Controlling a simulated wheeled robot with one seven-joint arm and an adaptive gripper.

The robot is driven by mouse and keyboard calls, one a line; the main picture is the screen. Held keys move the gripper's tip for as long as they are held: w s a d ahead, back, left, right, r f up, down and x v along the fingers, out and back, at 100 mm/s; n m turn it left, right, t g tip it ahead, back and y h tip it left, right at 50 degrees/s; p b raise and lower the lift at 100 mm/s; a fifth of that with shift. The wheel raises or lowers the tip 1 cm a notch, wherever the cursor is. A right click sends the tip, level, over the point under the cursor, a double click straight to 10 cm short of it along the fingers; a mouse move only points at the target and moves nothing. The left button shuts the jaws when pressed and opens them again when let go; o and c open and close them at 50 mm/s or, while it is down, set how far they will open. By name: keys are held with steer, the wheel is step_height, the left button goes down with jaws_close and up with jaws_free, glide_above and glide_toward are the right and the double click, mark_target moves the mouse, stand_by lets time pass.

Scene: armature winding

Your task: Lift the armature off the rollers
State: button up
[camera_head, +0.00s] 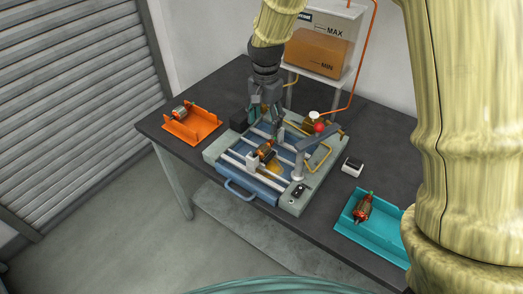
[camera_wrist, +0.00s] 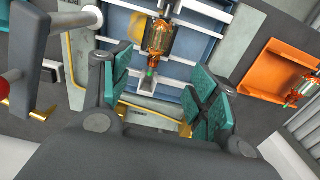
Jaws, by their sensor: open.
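The armature (camera_head: 266,151) lies on the rollers (camera_head: 254,156) of the blue-trayed machine in the middle of the table. In the wrist view the armature (camera_wrist: 159,38) has a copper winding and a green-tipped shaft end pointing toward my gripper. My gripper (camera_head: 278,120) is above and behind the machine in the head view. In the wrist view my gripper (camera_wrist: 155,92) has its two teal-padded fingers wide apart, with nothing between them. The green shaft end lies in line with the gap between the fingers.
An orange tray (camera_head: 205,128) with another armature (camera_head: 180,112) stands at the left. A teal tray (camera_head: 385,240) with an armature (camera_head: 363,207) is at the right. A jointed grey arm with a red knob (camera_head: 319,128) rises beside the rollers. A brown tank (camera_head: 318,53) stands behind.

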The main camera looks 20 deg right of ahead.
mark_target(264, 146)
steer(key=shift+s+a+f+p, duration=0.15)
steer(key=shift+s+f+p, duration=0.15)
steer(key=shift+f, duration=0.25)
steer(key=f, duration=0.3)
steer(key=shift+w+a+f+p, duration=0.1)
steer(key=shift+w+a+p, duration=0.15)
steer(key=shift+p, duration=0.15)
steer(key=shift+f, duration=0.35)
steer(key=shift+s+f+p, duration=0.4)
steer(key=shift+f+p, duration=0.2)
steer(key=shift+f, duration=0.05)
steer(key=f, duration=0.1)
steer(key=p, duration=0.1)
steer(key=f, duration=0.1)
steer(key=shift+s+d+f, duration=0.1)
steer(key=shift+s+f, duration=0.15)
steer(key=shift+f, duration=0.1)
steer(key=shift+f+p, duration=0.35)
steer(key=shift+f, duration=0.35)
jaws_close()
